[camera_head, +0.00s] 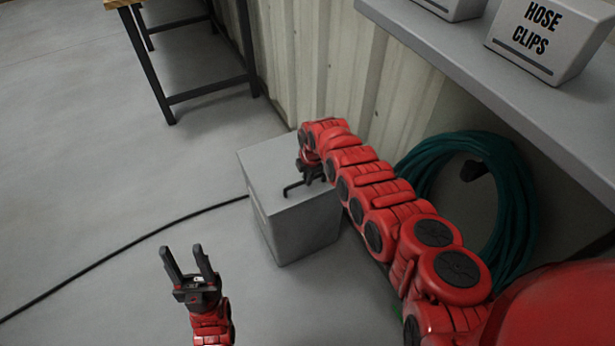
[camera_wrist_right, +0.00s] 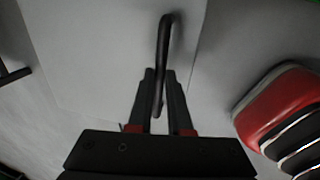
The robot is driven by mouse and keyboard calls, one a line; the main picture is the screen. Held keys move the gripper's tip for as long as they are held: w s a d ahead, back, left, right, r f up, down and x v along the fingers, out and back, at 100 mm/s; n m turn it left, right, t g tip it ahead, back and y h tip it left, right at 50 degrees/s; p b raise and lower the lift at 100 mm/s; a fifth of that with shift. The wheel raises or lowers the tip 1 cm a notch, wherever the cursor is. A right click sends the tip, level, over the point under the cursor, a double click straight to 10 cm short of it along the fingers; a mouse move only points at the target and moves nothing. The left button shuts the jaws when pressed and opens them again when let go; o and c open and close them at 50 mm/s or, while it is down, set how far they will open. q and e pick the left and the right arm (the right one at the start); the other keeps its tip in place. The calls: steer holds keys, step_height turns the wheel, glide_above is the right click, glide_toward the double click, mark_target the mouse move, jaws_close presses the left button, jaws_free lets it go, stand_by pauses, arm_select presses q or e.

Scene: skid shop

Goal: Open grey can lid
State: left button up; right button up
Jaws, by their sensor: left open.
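The grey can (camera_head: 285,225) is a box-shaped bin on the floor against the wall. Its flat grey lid (camera_head: 262,165) lies level on top, with no gap that I can see. A thin black bent handle (camera_head: 291,188) shows on the lid, and in the right wrist view the handle (camera_wrist_right: 163,50) runs down between my fingers. My right gripper (camera_wrist_right: 160,75) is at the handle, fingers on either side; whether they press on it is unclear. In the head view my right gripper (camera_head: 312,172) is partly hidden by its arm. My left gripper (camera_head: 188,262) is open and empty, left of the can.
A black cable (camera_head: 130,248) crosses the floor to the can. A coiled green hose (camera_head: 520,190) hangs right of my right arm. A grey shelf (camera_head: 480,75) with a hose clips bin (camera_head: 550,40) overhangs the right. A table (camera_head: 170,60) stands back left.

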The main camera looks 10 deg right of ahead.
mark_target(309, 191)
jaws_close()
stand_by(1.0)
steer(key=shift+s+d+f+p, duration=0.1)
steer(key=shift+d+f+p, duration=0.1)
steer(key=shift+p, duration=0.3)
steer(key=shift+s+f+t+p, duration=0.2)
steer(key=shift+f+t+p, duration=0.4)
steer(key=shift+f+p, duration=0.4)
steer(key=shift+y, duration=0.3)
steer(key=f+b, duration=0.2)
steer(key=f, duration=0.2)
steer(key=shift+s+b, duration=0.2)
steer(key=shift+b, duration=0.15)
steer(key=shift+f, duration=0.4)
steer(key=shift+r, duration=0.1)
